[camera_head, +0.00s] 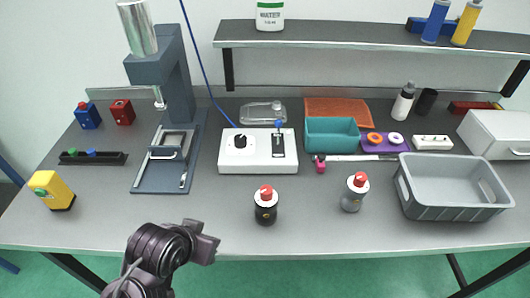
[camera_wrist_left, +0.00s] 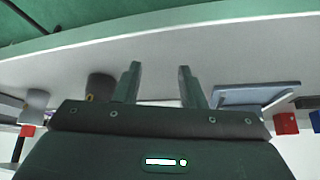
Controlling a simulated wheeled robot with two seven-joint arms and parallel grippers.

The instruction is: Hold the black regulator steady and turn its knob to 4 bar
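The black regulator (camera_head: 265,211) stands upright near the front middle of the table, with a red knob (camera_head: 266,192) on top. What seems to be its dark body (camera_wrist_left: 100,87) shows in the left wrist view, left of the fingers; its knob is hidden there. The scale on the knob is too small to read. My left gripper (camera_head: 208,245) is at the table's front edge, left of the black regulator and apart from it. In the left wrist view its two fingers (camera_wrist_left: 160,86) are apart with nothing between them. My right gripper is not in view.
A similar grey regulator (camera_head: 351,200) with a red knob stands to the right, beside a grey crate (camera_head: 455,213). A white switch box (camera_head: 258,163) is behind, a blue-grey press (camera_head: 176,85) behind left. A yellow block (camera_head: 52,190) sits far left.

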